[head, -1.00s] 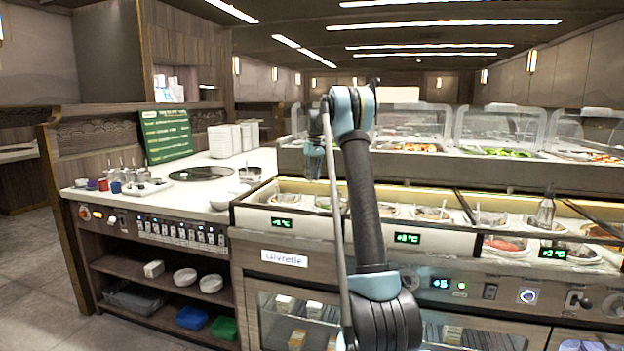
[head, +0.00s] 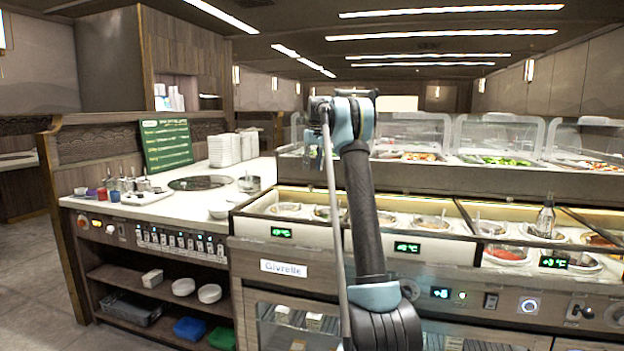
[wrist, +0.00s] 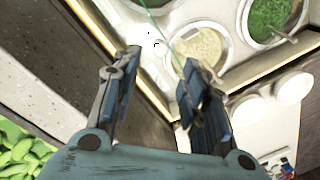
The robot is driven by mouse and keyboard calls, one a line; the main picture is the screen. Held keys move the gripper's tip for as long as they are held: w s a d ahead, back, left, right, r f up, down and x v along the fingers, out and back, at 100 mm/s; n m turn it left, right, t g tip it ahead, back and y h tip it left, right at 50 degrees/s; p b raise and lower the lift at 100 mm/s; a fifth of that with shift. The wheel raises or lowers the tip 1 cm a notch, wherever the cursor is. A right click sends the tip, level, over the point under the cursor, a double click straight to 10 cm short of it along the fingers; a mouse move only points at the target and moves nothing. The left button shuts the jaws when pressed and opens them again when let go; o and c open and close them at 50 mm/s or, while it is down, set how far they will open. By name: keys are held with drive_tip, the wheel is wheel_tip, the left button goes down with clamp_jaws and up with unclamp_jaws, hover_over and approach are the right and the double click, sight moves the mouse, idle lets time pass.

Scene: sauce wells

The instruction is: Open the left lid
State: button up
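The sauce counter has a left section (head: 262,228) with several round dishes sunk in it. I cannot clearly make out a left lid there; a thin greenish line (wrist: 178,45) in the wrist view may be the edge of a clear pane, over or near a dish of cream-coloured sauce (wrist: 200,46). My gripper (wrist: 160,60) is open and empty, its two blue-padded fingers apart above the section's edge. No contact with a lid shows.
A dish of chopped greens (wrist: 270,17) lies beside the cream sauce. A raised food bar with clear covers (head: 494,134) stands behind the wells. A bottle (head: 545,220) stands in the right section. A side counter with stacked white plates (head: 232,149) is at the left.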

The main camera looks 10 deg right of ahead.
drive_tip(key=shift+d+r, duration=0.1)
drive_tip(key=shift+r, duration=1.3)
